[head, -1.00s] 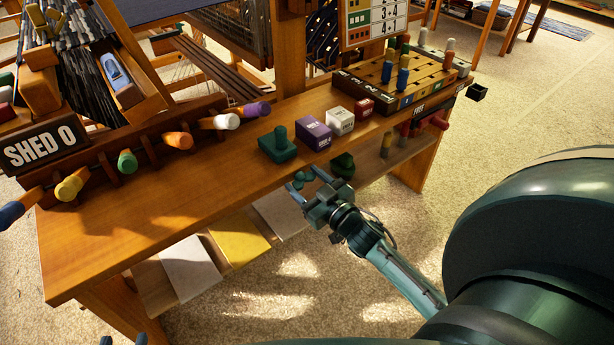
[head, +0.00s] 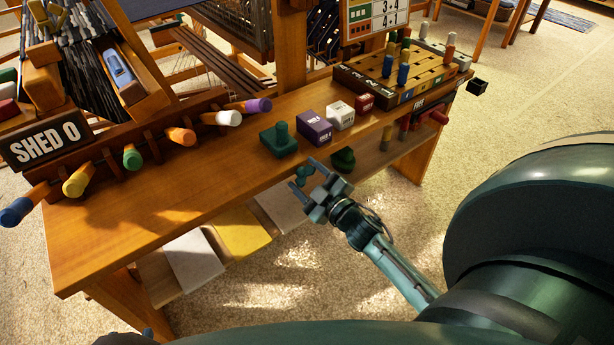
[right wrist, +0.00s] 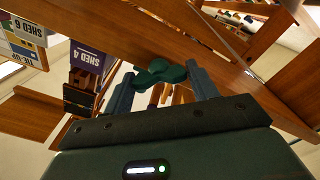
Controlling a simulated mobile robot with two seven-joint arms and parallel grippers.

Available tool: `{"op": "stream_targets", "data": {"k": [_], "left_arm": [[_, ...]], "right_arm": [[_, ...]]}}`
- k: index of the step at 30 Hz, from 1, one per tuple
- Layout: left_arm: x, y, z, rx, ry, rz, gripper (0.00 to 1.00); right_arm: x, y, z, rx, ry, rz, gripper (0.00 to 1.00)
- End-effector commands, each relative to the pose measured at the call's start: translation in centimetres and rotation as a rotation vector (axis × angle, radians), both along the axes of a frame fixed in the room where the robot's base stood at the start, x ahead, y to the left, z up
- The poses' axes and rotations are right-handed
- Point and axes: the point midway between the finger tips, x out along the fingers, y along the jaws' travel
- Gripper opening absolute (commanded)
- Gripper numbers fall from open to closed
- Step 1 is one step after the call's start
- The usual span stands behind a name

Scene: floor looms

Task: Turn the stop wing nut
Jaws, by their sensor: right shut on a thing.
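The green stop wing nut (right wrist: 160,72) sits at the front edge of the wooden bench, between the two fingers of my right gripper (right wrist: 160,84) in the right wrist view. In the head view the wing nut (head: 303,173) shows small at the bench edge, with my right gripper (head: 306,177) shut on it from the front. The fingers hide part of it. A small blue-grey piece at the bottom left edge of the head view may be the tip of my left gripper (head: 148,332); its fingers cannot be made out.
A green block with a knob (head: 279,140), a purple block (head: 314,127) and a white block (head: 340,115) stand on the bench above the gripper. Coloured pegs (head: 132,158) line the left side.

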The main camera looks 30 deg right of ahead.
Motion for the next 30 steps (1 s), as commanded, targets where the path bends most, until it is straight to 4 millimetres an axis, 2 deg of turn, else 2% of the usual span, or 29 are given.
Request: {"op": "stream_targets", "data": {"k": [9, 10, 17, 26, 30], "left_arm": [[0.0, 0.0, 0.0, -0.001, -0.001, 0.002, 0.36], [0.0, 0.0, 0.0, -0.001, -0.001, 0.002, 0.36], [0.0, 0.1, 0.0, 0.001, 0.0, 0.002, 0.36], [0.0, 0.1, 0.1, 0.0, 0.001, 0.002, 0.36], [0.0, 0.1, 0.4, -0.005, 0.0, 0.005, 0.36]], "right_arm": [[0.0, 0.1, 0.0, 0.0, -0.002, 0.001, 0.35], [0.0, 0.1, 0.0, 0.0, -0.002, 0.001, 0.6], [0.0, 0.0, 0.0, 0.001, -0.001, 0.001, 0.79], [-0.2, 0.0, 0.0, 0.001, 0.0, 0.0, 0.8], [-1.8, -0.1, 0.0, 0.003, 0.003, 0.0, 0.8]]}}
